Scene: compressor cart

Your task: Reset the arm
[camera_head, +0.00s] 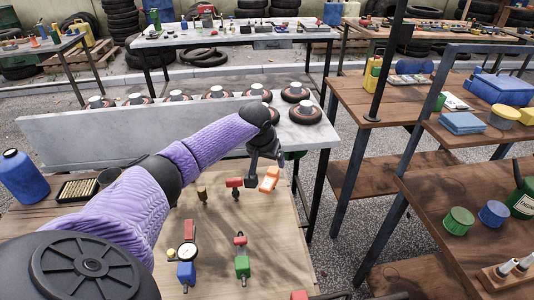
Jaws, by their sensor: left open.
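My left arm, in a purple sleeve, comes in from the left and reaches over the wooden bench (220,272). My left gripper (260,178) is dark, open, and points down near the bench's back right. An orange and white piece (269,179) shows right at its fingertips; I cannot tell whether they touch. A red-topped tool (235,184) stands just left of the gripper.
A blue-and-red gauge tool (187,272) and a green-and-red tool (242,265) are on the bench nearer me. A pale board (130,138) stands behind my arm. Wheels line the grey table behind. A blue container (22,177) is at left. Wooden shelves (455,175) stand at right.

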